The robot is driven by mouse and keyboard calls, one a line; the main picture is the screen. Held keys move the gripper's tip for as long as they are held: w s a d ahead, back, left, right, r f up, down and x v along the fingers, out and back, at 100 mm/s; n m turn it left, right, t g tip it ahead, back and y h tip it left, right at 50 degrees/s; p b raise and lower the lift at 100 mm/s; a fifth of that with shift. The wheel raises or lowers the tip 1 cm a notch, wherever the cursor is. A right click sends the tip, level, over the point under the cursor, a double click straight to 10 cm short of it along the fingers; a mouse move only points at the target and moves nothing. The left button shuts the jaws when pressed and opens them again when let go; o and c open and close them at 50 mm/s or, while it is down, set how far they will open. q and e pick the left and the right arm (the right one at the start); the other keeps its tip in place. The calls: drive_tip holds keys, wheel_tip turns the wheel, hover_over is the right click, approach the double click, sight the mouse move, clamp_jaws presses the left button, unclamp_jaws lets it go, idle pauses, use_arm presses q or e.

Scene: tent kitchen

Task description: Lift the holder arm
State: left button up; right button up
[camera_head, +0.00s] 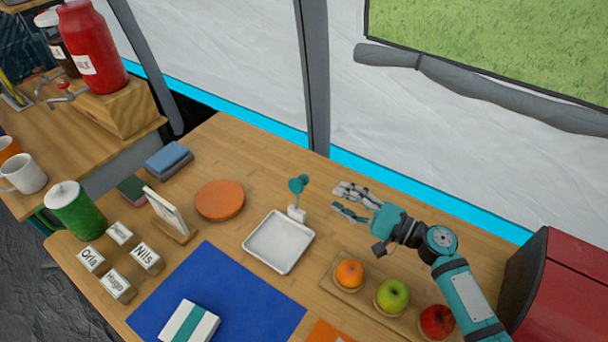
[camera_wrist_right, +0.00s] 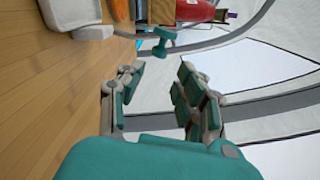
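The holder is a small stand with a white base (camera_head: 297,214) and a teal arm (camera_head: 298,185) rising from it. It stands on the wooden table at the back edge of the white tray (camera_head: 279,242). In the right wrist view the teal arm (camera_wrist_right: 163,42) shows beyond the fingertips, with a thin stem to its left. My right gripper (camera_head: 338,198) is open and empty, to the right of the holder and apart from it, with its fingers pointing at it. My left gripper is not in view.
In front of my right arm, an orange (camera_head: 350,272), a green apple (camera_head: 392,296) and a red apple (camera_head: 437,321) sit on a wooden board. A red box (camera_head: 565,285) stands at the right. An orange disc (camera_head: 220,200) lies left of the holder. The tent wall is behind.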

sight(302, 180)
drive_tip(key=p+x, duration=0.1)
drive_tip(key=x, duration=1)
drive_tip(key=shift+w, duration=0.1)
clamp_jaws()
drive_tip(key=shift+f, duration=0.1)
drive_tip(key=shift+a+f, duration=0.1)
